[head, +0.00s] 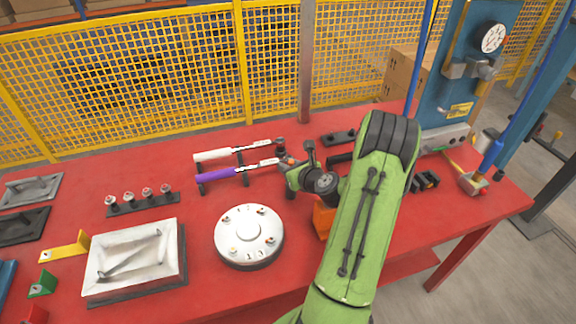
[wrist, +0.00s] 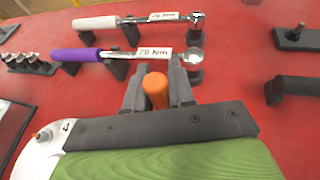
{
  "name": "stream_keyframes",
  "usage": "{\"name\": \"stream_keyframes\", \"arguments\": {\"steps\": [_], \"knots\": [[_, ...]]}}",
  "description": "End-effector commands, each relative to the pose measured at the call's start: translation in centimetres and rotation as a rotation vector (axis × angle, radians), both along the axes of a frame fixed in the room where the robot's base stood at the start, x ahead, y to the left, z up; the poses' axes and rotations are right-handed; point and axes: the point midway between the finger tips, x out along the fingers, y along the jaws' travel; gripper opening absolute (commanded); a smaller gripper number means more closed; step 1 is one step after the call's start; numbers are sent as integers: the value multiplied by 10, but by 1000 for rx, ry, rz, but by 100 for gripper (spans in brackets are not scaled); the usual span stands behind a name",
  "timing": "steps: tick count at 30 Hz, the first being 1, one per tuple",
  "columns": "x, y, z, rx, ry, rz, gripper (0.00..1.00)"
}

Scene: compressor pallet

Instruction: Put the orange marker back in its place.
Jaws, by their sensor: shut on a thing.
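The orange marker (wrist: 155,90) shows in the wrist view as a rounded orange end between the two dark fingers of my gripper (wrist: 160,82). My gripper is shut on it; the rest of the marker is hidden. In the head view my gripper (head: 284,166) is over the table, near the head end of the purple-handled wrench; the marker is too small there to make out clearly. An orange block (head: 323,219) stands on the table, mostly hidden behind my arm. I cannot tell whether it is the marker's holder.
On the red table (head: 130,205) a purple-handled wrench (head: 228,174) and a white-handled wrench (head: 215,155) rest on black stands. A round silver flange (head: 249,238), a tray-like metal part (head: 132,258) and a row of sockets (head: 142,202) stand left. A gauge panel (head: 470,70) stands at back right.

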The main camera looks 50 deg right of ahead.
Motion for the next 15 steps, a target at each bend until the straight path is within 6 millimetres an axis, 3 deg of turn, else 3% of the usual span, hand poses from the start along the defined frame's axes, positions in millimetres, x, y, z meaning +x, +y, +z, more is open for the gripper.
{"name": "stream_keyframes", "arguments": {"steps": [6,7,12,15], "knots": [[0,0,-5,0,0,0,2],[0,0,-5,0,0,0,26],[0,0,-4,0,-1,0,52],[0,0,-4,0,-1,0,53]]}}
